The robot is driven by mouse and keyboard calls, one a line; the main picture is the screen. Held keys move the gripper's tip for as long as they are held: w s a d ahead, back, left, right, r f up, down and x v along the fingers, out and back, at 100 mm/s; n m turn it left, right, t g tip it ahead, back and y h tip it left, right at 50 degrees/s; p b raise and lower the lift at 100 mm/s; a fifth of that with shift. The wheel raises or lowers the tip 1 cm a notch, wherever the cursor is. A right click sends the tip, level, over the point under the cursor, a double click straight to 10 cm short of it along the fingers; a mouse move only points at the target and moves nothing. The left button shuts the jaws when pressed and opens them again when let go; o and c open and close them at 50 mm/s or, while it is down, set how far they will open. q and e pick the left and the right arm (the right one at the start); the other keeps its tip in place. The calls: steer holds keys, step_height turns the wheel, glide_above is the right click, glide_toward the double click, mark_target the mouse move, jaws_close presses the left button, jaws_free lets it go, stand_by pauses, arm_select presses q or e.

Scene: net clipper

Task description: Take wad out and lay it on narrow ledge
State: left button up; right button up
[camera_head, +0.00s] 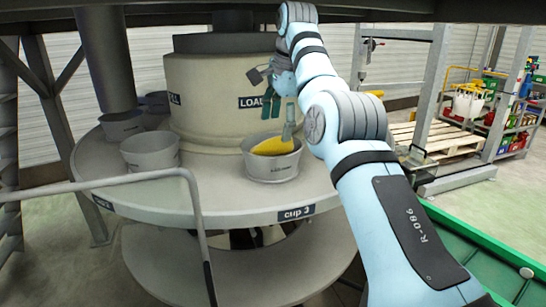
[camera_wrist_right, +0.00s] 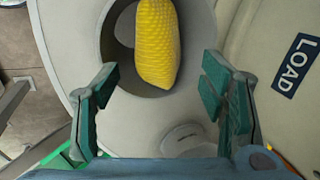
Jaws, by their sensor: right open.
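The yellow, bumpy wad (camera_head: 272,146) sits in a grey cup (camera_head: 272,172) on the round platform, above the label "cup 3", and its top sticks out over the rim. In the right wrist view the wad (camera_wrist_right: 158,42) stands inside the round cup opening (camera_wrist_right: 126,60), off to one side. My right gripper (camera_head: 277,124) is above this cup, its green-padded fingers spread and empty. In the wrist view the wad shows beyond the gap between the fingertips (camera_wrist_right: 160,88). I cannot tell which surface is the narrow ledge. My left gripper is out of view.
More grey cups (camera_head: 150,151) stand on the left of the round platform (camera_head: 225,197). A cream drum (camera_head: 210,100) marked "LOAD" rises behind the wad's cup. A grey rail (camera_head: 120,181) crosses at the left front. A green bin (camera_head: 500,262) is at the right, pallets (camera_head: 440,138) behind.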

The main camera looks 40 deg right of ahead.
mark_target(273, 139)
steer(key=x, duration=0.3)
steer(key=shift+w+d+b, duration=0.1)
steer(key=shift+w+b, duration=0.15)
steer(key=shift+b, duration=0.05)
steer(key=f, duration=0.1)
steer(key=f+b, duration=0.1)
steer(key=a+f+b, duration=0.1)
steer(key=f, duration=0.1)
steer(key=shift+w, duration=0.3)
steer(key=shift+w+d+f, duration=0.1)
steer(key=shift+w+d, duration=0.1)
steer(key=shift+d, duration=0.15)
steer(key=shift+c, duration=0.5)
steer(key=c, duration=0.5)
steer(key=shift+a, duration=0.1)
steer(key=shift+c, duration=0.2)
